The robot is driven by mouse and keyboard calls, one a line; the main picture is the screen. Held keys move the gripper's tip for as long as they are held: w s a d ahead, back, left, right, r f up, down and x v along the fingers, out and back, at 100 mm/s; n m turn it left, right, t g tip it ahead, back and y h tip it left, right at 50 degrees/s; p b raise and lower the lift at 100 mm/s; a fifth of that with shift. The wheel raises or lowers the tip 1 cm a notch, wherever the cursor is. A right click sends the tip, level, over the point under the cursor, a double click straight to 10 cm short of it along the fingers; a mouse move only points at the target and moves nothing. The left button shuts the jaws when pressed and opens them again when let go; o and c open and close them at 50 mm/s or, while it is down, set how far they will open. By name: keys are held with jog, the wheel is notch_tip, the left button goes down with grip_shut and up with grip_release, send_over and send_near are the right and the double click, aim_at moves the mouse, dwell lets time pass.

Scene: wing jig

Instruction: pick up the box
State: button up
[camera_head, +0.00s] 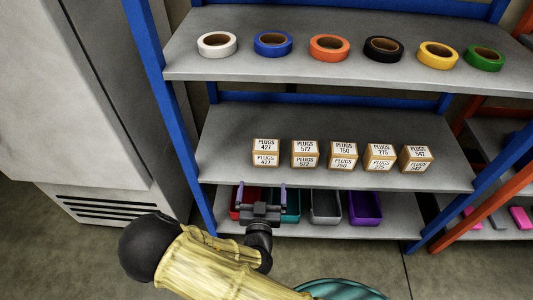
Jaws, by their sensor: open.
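Several small brown boxes with white labels stand in a row on the middle shelf (220,160). From left to right they read PLUGS 427 (266,152), PLUGS 572 (305,153), PLUGS 750 (343,155), PLUGS 275 (379,157) and PLUGS 542 (415,158). The picture does not show which one the task means. My gripper (262,187) is open and empty, with its two fingers pointing up the picture. It appears below and in front of the left boxes, apart from them, and hides parts of the bins behind it.
The top shelf (300,79) holds several tape rolls, such as a blue one (272,43). The bottom shelf has a red, a teal, a grey (325,206) and a purple bin (364,207). Blue posts (172,130) frame the rack. A grey cabinet (70,90) stands left.

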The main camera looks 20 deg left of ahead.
jog(key=b, duration=0.1)
send_near(267, 148)
jog(key=w+f, duration=0.1)
jog(key=w+a, duration=0.1)
jog(key=w, duration=0.1)
jog(key=w+a+f, duration=0.1)
jog(key=w, duration=0.1)
jog(key=shift+w+f, duration=0.2)
jog(key=shift+f, duration=0.15)
jog(key=shift+w, duration=0.25)
jog(key=x, duration=0.3)
jog(key=b+x, duration=0.1)
jog(key=x, duration=0.1)
jog(key=shift+w+d+r, duration=0.1)
jog(key=shift+r, duration=0.2)
jog(key=c, duration=1.1)
jog(key=shift+r, duration=0.15)
